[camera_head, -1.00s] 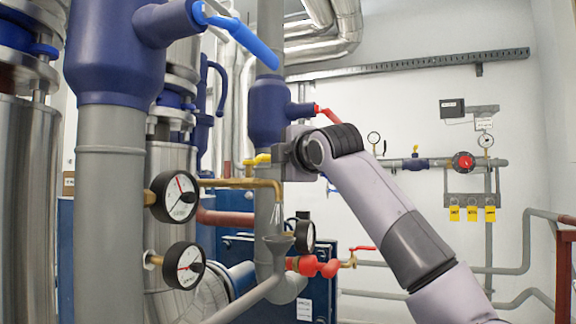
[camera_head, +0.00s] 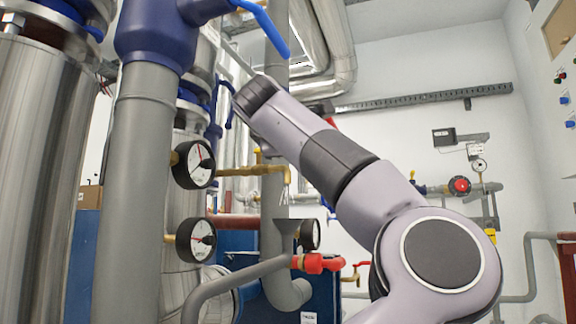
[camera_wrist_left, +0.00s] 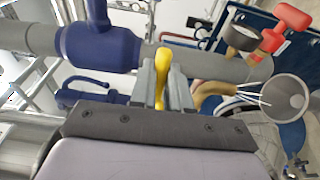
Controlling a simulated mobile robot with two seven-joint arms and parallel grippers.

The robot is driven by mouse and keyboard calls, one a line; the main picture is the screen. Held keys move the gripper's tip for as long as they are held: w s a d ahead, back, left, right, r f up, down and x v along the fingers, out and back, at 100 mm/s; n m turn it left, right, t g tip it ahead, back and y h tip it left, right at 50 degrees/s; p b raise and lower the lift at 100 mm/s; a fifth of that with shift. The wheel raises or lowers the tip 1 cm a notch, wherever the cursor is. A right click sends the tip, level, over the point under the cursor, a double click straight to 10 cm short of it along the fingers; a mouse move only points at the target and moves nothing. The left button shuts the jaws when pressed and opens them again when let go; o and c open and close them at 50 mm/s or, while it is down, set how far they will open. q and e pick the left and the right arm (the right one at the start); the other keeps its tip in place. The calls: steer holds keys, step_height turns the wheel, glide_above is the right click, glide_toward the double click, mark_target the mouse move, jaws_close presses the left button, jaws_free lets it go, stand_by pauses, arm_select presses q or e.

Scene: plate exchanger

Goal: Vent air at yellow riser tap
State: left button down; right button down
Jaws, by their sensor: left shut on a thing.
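In the left wrist view the yellow tap handle (camera_wrist_left: 159,92) lies between the fingers of my left gripper (camera_wrist_left: 163,66), which is shut on it. A curved brass spout (camera_wrist_left: 210,97) beside it sends thin white streams toward a grey funnel (camera_wrist_left: 288,97). In the head view a small part of the yellow tap (camera_head: 258,156) shows on the grey riser, above the brass pipe (camera_head: 245,171) and the funnel (camera_head: 286,227). My arm crosses from the lower right, and its gripper is hidden there. My right gripper is not in view.
Two dial gauges (camera_head: 193,164) (camera_head: 196,240) hang left of the brass pipe. A red valve (camera_head: 318,263) and another gauge (camera_head: 309,235) sit close to the funnel. A blue lever (camera_head: 263,28) juts out above. Pipes crowd the left side.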

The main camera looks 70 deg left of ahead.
arm_select(q)
steer(key=m+t+h+b, duration=0.1)
steer(key=s+m+t+h+b, duration=0.1)
steer(key=shift+d+t, duration=0.3)
steer(key=shift+d, duration=0.05)
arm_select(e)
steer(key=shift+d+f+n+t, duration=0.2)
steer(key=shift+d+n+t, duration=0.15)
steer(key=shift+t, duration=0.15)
arm_select(q)
steer(key=shift+w, duration=0.1)
steer(key=c, duration=1.1)
jaws_free()
